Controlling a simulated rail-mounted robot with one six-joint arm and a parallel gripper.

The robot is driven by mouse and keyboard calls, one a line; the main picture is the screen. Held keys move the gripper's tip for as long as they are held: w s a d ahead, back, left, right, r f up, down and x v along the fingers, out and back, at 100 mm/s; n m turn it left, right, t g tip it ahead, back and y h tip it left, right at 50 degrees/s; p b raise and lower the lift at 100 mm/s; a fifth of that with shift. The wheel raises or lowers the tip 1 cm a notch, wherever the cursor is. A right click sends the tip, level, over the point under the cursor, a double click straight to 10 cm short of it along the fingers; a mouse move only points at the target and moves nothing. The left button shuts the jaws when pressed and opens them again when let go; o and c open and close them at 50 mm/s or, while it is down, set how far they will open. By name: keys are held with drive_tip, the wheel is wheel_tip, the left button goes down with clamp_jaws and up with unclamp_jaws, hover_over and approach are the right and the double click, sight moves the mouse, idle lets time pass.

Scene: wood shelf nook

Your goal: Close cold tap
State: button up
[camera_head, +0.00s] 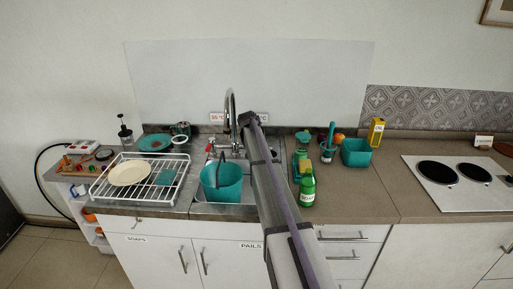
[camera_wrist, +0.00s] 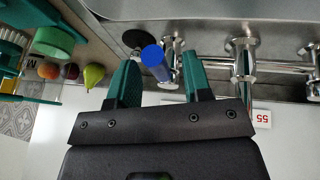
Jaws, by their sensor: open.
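My arm hides the gripper and the blue handle there.
A teal pail (camera_head: 222,184) stands in the sink (camera_head: 242,210). A white dish rack (camera_head: 115,193) is on the left. A green soap bottle (camera_head: 307,188) and a teal tub (camera_head: 357,153) are to the right of my arm. The right counter (camera_head: 365,200) is mostly clear.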

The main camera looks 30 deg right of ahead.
drive_tip(key=p+v, duration=0.9)
drive_tip(key=v, duration=0.1)
drive_tip(key=shift+r+p, duration=0.4)
drive_tip(key=shift+a, duration=0.1)
drive_tip(key=shift+s, duration=0.1)
drive_tip(key=s+a+f+n+g+y+b, duration=0.1)
drive_tip(key=s+a+n, duration=0.1)
drive_tip(key=s+a, duration=0.7)
drive_tip(key=s+a+f+n+g+y+b, duration=0.1)
drive_tip(key=s+a+f, duration=0.1)
drive_tip(key=s+a, duration=0.7)
drive_tip(key=s+a+f+n+y+b, duration=0.1)
drive_tip(key=s+a, duration=0.8)
drive_tip(key=s, duration=1)
drive_tip(key=shift+s+f+n+g+y, duration=0.35)
drive_tip(key=shift+n+y, duration=0.25)
drive_tip(key=shift+n, duration=0.2)
drive_tip(key=shift+a, duration=0.1)
